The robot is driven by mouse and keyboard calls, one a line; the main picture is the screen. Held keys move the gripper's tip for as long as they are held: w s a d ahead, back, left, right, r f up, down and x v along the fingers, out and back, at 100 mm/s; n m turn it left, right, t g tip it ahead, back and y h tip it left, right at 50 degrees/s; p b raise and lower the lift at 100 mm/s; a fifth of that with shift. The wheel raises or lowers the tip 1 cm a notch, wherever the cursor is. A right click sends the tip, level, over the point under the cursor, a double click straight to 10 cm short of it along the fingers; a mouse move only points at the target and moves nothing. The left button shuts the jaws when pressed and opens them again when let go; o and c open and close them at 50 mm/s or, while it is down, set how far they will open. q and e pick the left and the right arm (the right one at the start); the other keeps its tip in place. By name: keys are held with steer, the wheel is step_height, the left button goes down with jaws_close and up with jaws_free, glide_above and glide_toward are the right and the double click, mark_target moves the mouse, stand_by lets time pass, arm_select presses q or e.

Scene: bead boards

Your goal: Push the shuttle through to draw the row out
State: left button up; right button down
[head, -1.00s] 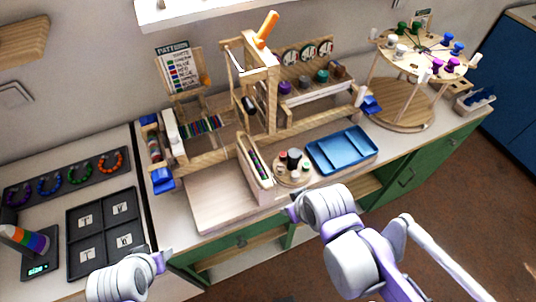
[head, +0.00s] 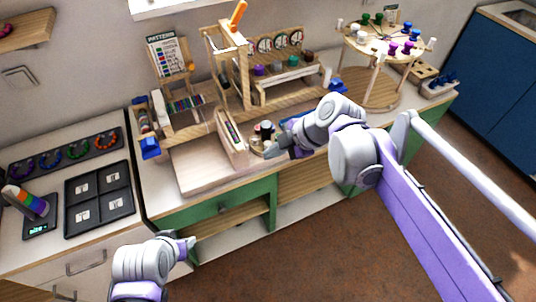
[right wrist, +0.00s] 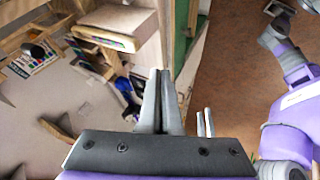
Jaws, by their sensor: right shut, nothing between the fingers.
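A wooden bead loom stands on the counter with rows of coloured beads (head: 186,104) strung across its frame. A long narrow wooden holder (head: 232,138) with a line of beads in it stands in front of the loom; it may be the shuttle, but I cannot tell. My right gripper (head: 272,152) is shut and empty, just right of this holder and in front of the small jars. Its shut fingers also show in the right wrist view (right wrist: 160,98). My left gripper (head: 188,246) is low, in front of the counter, away from the loom; its jaw gap is unclear.
A blue tray (head: 288,123) is partly hidden behind my right arm. A round stand with spools (head: 385,40) is at the back right. A black compartment tray (head: 98,222) is at the left. A bare wooden board (head: 195,170) lies left of the holder.

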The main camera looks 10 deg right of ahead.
steer(key=w+a+f, duration=0.6)
steer(key=f, duration=0.1)
steer(key=shift+w, duration=0.25)
